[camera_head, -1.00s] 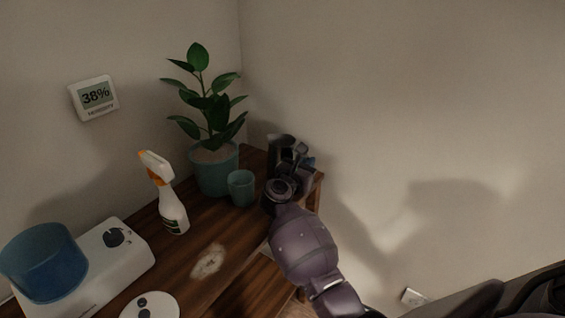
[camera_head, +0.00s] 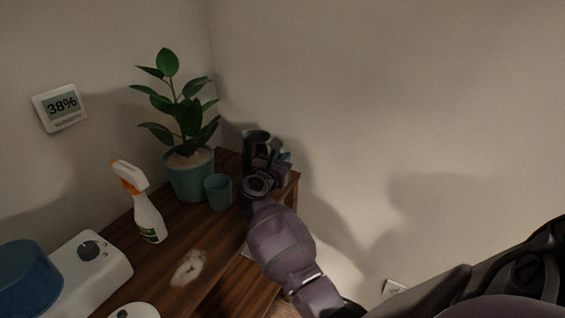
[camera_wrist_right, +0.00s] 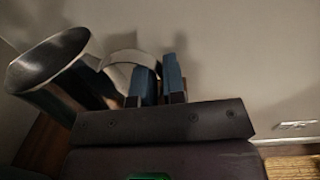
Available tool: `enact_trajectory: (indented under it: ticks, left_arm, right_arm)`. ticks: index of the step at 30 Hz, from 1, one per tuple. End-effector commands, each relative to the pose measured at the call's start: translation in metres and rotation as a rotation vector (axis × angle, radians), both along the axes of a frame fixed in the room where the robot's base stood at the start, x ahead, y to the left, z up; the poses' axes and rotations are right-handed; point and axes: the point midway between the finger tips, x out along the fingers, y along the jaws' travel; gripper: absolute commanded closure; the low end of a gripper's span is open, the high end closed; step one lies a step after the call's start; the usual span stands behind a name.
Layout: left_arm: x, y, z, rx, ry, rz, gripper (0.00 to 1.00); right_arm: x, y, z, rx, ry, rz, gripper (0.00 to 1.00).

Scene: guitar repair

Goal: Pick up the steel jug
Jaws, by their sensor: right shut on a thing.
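The steel jug (camera_head: 256,139) is at the far right corner of the wooden table, dark in shadow and partly hidden by my right arm. In the right wrist view the jug (camera_wrist_right: 48,62) shows its wide open rim at the left, with its curved handle (camera_wrist_right: 122,58) reaching toward my fingers. My right gripper (camera_wrist_right: 158,82), with two blue fingers, is shut on the handle. It also shows in the head view (camera_head: 278,158), just right of the jug. I cannot tell whether the jug's base touches the table. My left gripper is not in view.
The wooden table (camera_head: 216,226) also bears a teal cup (camera_head: 218,192), a potted plant (camera_head: 188,176), a spray bottle (camera_head: 146,210) and a white device (camera_head: 95,268) with a blue bowl (camera_head: 25,280). A wall stands close behind and right of the jug.

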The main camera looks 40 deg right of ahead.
Motion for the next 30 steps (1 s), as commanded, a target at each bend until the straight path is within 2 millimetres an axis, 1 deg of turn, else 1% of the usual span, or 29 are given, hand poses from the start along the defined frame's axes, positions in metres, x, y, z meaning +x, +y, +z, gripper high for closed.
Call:
enact_trajectory:
  ticks: [1, 11, 21, 30]
  left_arm:
    - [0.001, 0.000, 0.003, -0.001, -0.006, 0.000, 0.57]
    - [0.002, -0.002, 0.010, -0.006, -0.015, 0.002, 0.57]
    - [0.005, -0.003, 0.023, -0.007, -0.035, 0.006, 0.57]
    - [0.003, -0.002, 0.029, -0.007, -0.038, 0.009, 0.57]
  right_arm:
    - [0.001, 0.000, 0.010, 0.000, -0.010, 0.001, 1.00]
    - [0.000, 0.000, 0.046, 0.000, -0.012, 0.002, 1.00]
    - [0.000, 0.000, 0.085, 0.000, -0.012, 0.001, 1.00]
    - [0.000, 0.000, 0.119, 0.000, -0.011, 0.001, 1.00]
